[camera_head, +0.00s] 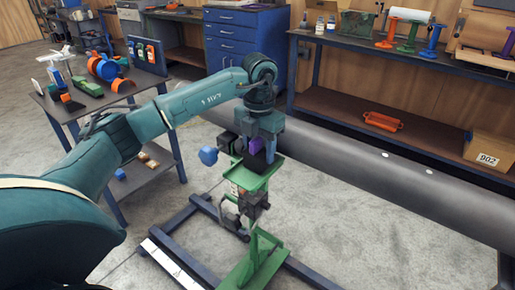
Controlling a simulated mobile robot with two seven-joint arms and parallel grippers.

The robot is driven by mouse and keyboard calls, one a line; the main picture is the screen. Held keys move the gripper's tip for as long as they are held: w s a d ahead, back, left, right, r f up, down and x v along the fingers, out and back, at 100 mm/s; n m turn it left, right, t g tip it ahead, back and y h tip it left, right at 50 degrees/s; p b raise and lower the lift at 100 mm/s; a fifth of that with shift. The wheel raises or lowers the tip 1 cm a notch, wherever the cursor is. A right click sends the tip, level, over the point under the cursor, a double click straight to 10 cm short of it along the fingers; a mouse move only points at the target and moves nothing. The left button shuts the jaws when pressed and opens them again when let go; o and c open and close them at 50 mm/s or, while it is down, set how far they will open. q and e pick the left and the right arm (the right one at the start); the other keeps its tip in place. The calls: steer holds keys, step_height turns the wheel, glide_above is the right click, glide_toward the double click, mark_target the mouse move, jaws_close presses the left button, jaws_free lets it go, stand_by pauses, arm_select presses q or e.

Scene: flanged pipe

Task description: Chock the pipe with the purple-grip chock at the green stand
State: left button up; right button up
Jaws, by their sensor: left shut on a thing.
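My left gripper (264,140) is above the green stand (258,182), pointing down. It is shut on the purple grip of the chock (257,146). The chock's dark body shows below the fingers, at the stand's green top; I cannot tell whether it touches the top. The big grey pipe (390,165) runs from behind the gripper to the lower right. The arm and gripper hide the pipe's near end, so I cannot tell whether the chock touches it. My right gripper is not in view.
A side table (92,105) with tools and orange and blue parts stands at left. A workbench (350,42) with colored stands is behind the pipe, with a cardboard box (489,149) on its lower shelf. A dark floor frame (185,223) lies around the green stand's foot.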

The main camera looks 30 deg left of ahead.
arm_select(q)
steer(key=shift+w+d, duration=0.1)
steer(key=shift+w, duration=0.4)
steer(key=o, duration=1.2)
steer(key=shift+c, duration=0.2)
steer(key=shift+s+r+p, duration=0.2)
steer(key=shift+r+p, duration=0.7)
steer(key=shift+r, duration=0.3)
steer(key=shift+s+r+p, duration=0.15)
steer(key=shift+r+p, duration=0.8)
steer(key=shift+r, duration=0.2)
steer(key=shift+s+r+p, duration=0.2)
steer(key=shift+r+p, duration=0.7)
steer(key=shift+r, duration=0.3)
